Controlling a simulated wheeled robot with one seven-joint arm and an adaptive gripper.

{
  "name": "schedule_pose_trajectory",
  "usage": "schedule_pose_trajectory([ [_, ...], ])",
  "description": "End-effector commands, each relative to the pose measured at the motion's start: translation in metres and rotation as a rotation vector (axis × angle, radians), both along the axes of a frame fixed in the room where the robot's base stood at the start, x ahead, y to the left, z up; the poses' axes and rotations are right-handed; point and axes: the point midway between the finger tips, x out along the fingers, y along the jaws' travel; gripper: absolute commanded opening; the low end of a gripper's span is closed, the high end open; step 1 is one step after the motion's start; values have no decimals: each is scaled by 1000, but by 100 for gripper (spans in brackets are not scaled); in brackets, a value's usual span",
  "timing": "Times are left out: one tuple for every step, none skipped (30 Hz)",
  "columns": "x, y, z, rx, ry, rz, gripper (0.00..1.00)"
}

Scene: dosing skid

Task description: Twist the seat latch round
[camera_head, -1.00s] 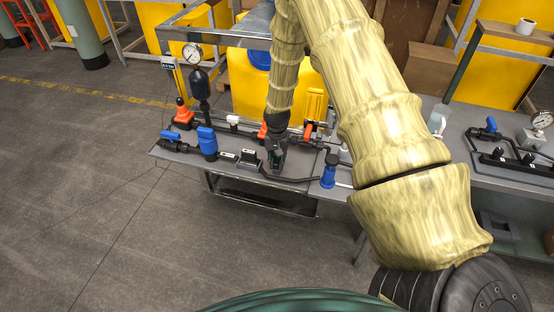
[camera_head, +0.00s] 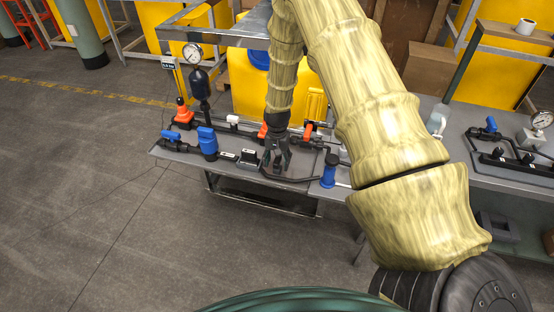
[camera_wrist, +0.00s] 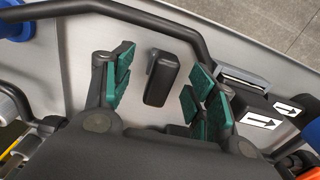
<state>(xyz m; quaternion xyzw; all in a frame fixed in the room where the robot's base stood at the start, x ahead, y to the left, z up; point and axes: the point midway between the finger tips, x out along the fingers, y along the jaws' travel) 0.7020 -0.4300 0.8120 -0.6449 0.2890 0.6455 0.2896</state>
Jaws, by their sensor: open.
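A small black latch handle (camera_wrist: 161,78), which appears to be the seat latch, stands out from the grey panel in the wrist view. My gripper (camera_wrist: 162,90) is open, with its green-padded fingers on the left and right of the handle. Gaps show on both sides, so the pads do not appear to touch it. In the head view my gripper (camera_head: 276,164) points down over the front part of the grey skid top (camera_head: 190,158). There the latch cannot be made out behind the fingers.
A black pipe (camera_wrist: 150,18) curves past the latch. A dark block (camera_wrist: 243,82) and white arrow labels (camera_wrist: 262,121) lie right of the fingers. Blue-handled valves (camera_head: 207,142), a blue-bodied fitting (camera_head: 328,172) and an orange handle (camera_head: 308,131) stand on the skid.

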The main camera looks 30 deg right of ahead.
Motion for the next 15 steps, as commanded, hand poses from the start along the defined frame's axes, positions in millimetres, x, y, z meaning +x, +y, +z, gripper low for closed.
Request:
schedule_pose_trajectory([
  [0,0,5,0,0,0,57],
  [0,0,7,0,0,0,57],
  [0,0,10,0,0,0,57],
  [0,0,12,0,0,0,57],
  [0,0,15,0,0,0,57],
  [0,0,18,0,0,0,57],
  [0,0,20,-1,-1,1,57],
  [0,0,22,-1,-1,1,57],
  [1,0,25,0,-1,1,57],
  [1,0,28,0,-1,1,57],
  [1,0,30,0,-1,1,57],
  [1,0,33,0,-1,1,57],
  [1,0,35,0,-1,1,57],
  [1,0,37,0,-1,1,57],
  [1,0,40,0,-1,2,57],
])
